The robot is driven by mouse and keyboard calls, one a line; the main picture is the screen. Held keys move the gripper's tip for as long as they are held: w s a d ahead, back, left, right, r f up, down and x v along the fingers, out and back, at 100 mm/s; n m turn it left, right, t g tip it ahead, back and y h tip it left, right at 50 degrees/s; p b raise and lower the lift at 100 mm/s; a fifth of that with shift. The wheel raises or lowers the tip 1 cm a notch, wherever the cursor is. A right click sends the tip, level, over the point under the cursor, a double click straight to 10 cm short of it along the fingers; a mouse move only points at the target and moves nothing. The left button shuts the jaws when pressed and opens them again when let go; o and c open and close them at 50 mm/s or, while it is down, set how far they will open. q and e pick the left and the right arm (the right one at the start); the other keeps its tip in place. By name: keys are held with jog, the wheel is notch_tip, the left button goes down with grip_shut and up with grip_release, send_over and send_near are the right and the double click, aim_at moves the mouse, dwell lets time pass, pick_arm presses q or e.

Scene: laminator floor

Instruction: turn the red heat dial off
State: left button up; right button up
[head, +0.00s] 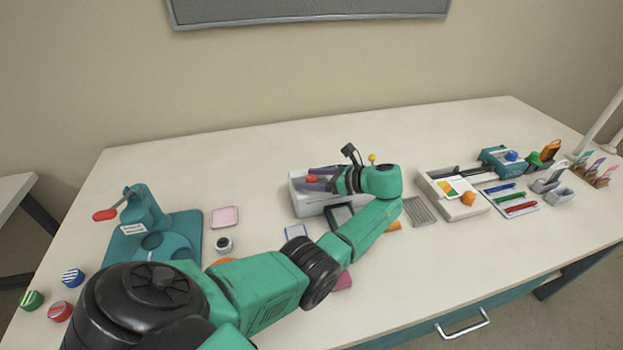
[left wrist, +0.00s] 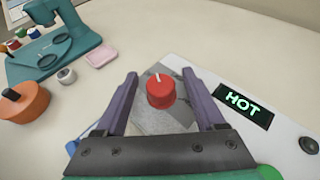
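The red heat dial (left wrist: 160,91) stands on top of the white laminator (left wrist: 265,85), with a white pointer mark on its top face. In the left wrist view my left gripper (left wrist: 160,88) is open, with one purple finger on each side of the dial and a visible gap to it on both sides. A black display (left wrist: 243,104) beside the dial reads HOT in green. In the head view the red dial (head: 312,178) shows small beside my left gripper (head: 318,180) over the laminator (head: 318,203). My right gripper is not in view.
A teal press (head: 150,235) with a red handle stands at the left. A pink dish (head: 225,217) and a small jar (head: 223,244) lie between it and the laminator. My left arm covers the table's front middle.

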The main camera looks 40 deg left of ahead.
pick_arm(q)
jog(key=b+v, duration=0.3)
jog(key=v, duration=1.1)
jog(key=shift+d+b, duration=0.25)
jog(key=shift+b, duration=0.15)
